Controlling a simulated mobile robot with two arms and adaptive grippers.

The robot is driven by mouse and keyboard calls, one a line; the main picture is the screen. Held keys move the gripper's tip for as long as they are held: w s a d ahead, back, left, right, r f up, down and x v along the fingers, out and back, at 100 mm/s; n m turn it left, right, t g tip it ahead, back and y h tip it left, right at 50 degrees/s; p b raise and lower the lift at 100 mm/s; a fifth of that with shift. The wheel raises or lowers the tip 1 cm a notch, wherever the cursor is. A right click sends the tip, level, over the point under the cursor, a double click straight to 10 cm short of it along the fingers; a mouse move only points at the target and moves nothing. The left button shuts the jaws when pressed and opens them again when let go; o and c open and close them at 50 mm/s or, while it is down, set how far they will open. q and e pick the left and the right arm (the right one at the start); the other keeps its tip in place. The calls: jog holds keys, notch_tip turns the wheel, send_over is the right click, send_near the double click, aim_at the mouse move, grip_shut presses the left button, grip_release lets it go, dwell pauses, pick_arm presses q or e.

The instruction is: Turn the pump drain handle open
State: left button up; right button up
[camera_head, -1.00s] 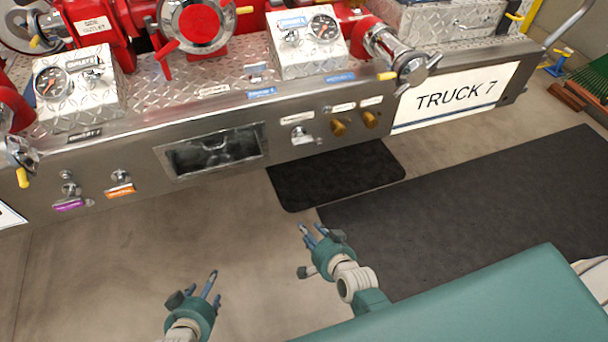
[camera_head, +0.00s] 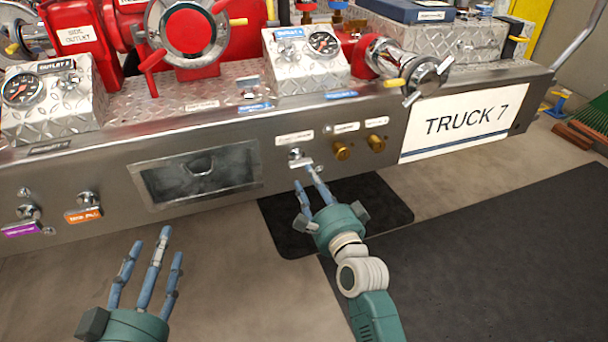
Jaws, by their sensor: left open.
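A silver handle (camera_head: 296,155) sits on the front metal panel under a white label, left of two brass knobs. The label is too small to read, so I cannot be sure it is the pump drain. My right gripper (camera_head: 310,182) has its fingers extended and spread, with no object between them. Its fingertips point up at the panel just below the silver handle; whether they touch it I cannot tell. My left gripper (camera_head: 148,262) is open and empty, low at the left in front of the panel.
Two brass knobs (camera_head: 342,150) stick out right of the handle. A recessed window (camera_head: 198,175) is to its left, with an orange-tagged pull (camera_head: 85,205) and a purple-tagged pull (camera_head: 24,222) further left. Black mats (camera_head: 480,250) lie on the floor.

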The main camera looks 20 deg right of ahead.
aim_at(300, 162)
pick_arm(q)
notch_tip(300, 162, up, 7)
jog(key=t+h+b, duration=0.1)
jog(key=t, duration=0.2)
jog(key=shift+s+d, duration=0.35)
jog(key=shift+s, duration=0.05)
pick_arm(e)
jog(key=shift+w+a, duration=0.1)
jog(key=shift+w, duration=2.35)
pick_arm(q)
jog(key=shift+r, duration=0.1)
pick_arm(e)
grip_shut()
